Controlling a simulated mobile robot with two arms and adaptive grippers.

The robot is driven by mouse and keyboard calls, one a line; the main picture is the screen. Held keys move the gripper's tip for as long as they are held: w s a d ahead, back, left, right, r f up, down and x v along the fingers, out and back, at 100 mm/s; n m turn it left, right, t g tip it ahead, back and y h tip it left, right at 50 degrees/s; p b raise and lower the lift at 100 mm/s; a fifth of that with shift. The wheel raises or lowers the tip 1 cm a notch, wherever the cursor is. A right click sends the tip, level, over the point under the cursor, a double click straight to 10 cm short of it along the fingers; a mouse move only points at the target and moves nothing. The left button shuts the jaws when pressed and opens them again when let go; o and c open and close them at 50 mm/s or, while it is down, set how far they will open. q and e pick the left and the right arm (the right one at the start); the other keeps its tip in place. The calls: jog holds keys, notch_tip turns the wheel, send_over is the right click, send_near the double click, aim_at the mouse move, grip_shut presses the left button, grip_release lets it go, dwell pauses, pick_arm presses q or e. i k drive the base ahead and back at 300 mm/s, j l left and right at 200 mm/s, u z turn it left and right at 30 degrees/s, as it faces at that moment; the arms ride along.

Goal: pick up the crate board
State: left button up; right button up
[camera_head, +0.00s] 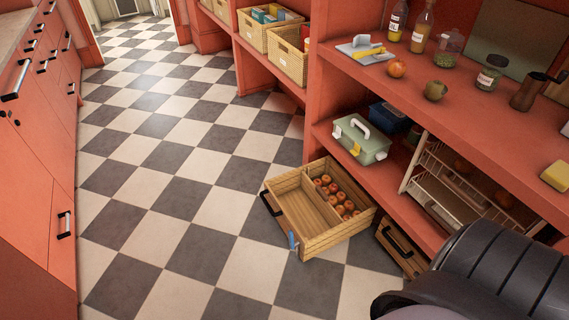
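A wooden crate (339,236) sits on the checkered floor against the right-hand shelving, turned at an angle. A thin board (322,207) runs along its inside and splits it. Several red apples (334,190) fill the right compartment; the left compartment looks empty. A black handle (268,203) is on the crate's left end, and a small blue item (293,241) is at its near corner. I cannot tell for certain which piece is the crate board. Neither of my grippers shows; a dark part of my own body fills the lower right corner.
A green toolbox (362,141) and a white wire rack (450,185) stand on the shelf above. Red cabinets (40,130) line the left. The floor between (185,195) is clear.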

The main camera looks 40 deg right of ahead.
aim_at(319, 198)
jog(key=i+j, duration=0.15)
jog(key=i, duration=0.7)
jog(key=i+j+z, duration=0.1)
jog(key=i, duration=0.75)
jog(key=i+l+z, duration=0.1)
jog(key=z, duration=0.3)
jog(key=i+z, duration=0.55)
jog(key=z, duration=0.25)
jog(key=i+z, duration=0.2)
jog(key=z, duration=0.2)
jog(key=i+j+z, duration=0.2)
jog(key=z, duration=0.2)
jog(key=i+z, duration=0.3)
jog(key=k, duration=0.05)
